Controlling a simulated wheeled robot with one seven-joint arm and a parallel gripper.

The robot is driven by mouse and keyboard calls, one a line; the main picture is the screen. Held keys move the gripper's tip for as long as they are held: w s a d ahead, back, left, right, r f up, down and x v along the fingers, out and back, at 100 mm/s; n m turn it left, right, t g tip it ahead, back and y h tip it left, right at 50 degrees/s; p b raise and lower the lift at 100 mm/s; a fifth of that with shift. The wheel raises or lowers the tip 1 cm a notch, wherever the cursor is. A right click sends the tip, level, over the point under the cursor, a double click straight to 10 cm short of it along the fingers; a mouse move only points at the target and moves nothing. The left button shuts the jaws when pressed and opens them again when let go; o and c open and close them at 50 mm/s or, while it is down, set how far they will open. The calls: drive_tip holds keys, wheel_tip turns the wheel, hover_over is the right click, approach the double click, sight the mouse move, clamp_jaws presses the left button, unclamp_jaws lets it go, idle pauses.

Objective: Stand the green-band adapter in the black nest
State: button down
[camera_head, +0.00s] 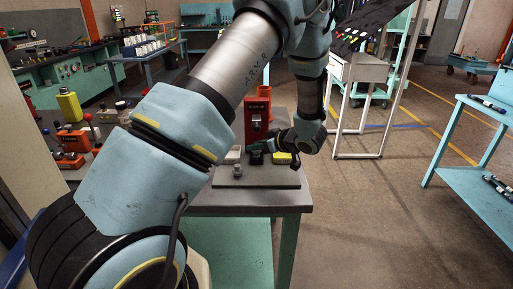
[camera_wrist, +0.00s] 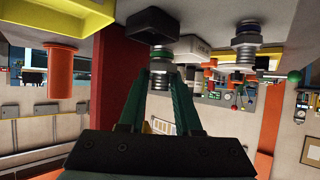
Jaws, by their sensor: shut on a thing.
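My gripper (camera_wrist: 160,82) has green fingers shut on a metal adapter (camera_wrist: 162,57). A dark, faintly green band shows at the adapter's nest end. The wrist view is upside down, with the bench top along its upper edge. The black nest (camera_wrist: 152,24) lies directly beyond the adapter, in line with it. The adapter's end meets the nest's outline; I cannot tell whether it is inside or just above. In the head view the black nest (camera_head: 256,158) sits on the bench below my gripper (camera_head: 268,148), and the adapter is too small to make out.
A yellow nest (camera_wrist: 72,14) and a pale grey nest (camera_wrist: 184,34) flank the black one. A second metal adapter (camera_wrist: 246,42) with a blue-violet band stands nearby, also seen in the head view (camera_head: 238,171). A red box (camera_head: 257,118) rises behind. The mat's front (camera_head: 270,181) is clear.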

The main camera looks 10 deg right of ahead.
drive_tip(key=shift+w+d, duration=0.15)
drive_tip(key=shift+w, duration=0.9)
drive_tip(key=shift+f+b, duration=0.6)
drive_tip(key=shift+f, duration=0.75)
drive_tip(key=c, duration=0.5)
unclamp_jaws()
drive_tip(key=shift+s, duration=0.1)
drive_tip(key=shift+d, duration=0.1)
drive_tip(key=b+v, duration=0.2)
drive_tip(key=v, duration=0.8)
drive_tip(key=shift+s+d+r+b, duration=0.1)
drive_tip(key=shift+s+r+b, duration=0.1)
drive_tip(key=shift+s+b, duration=0.15)
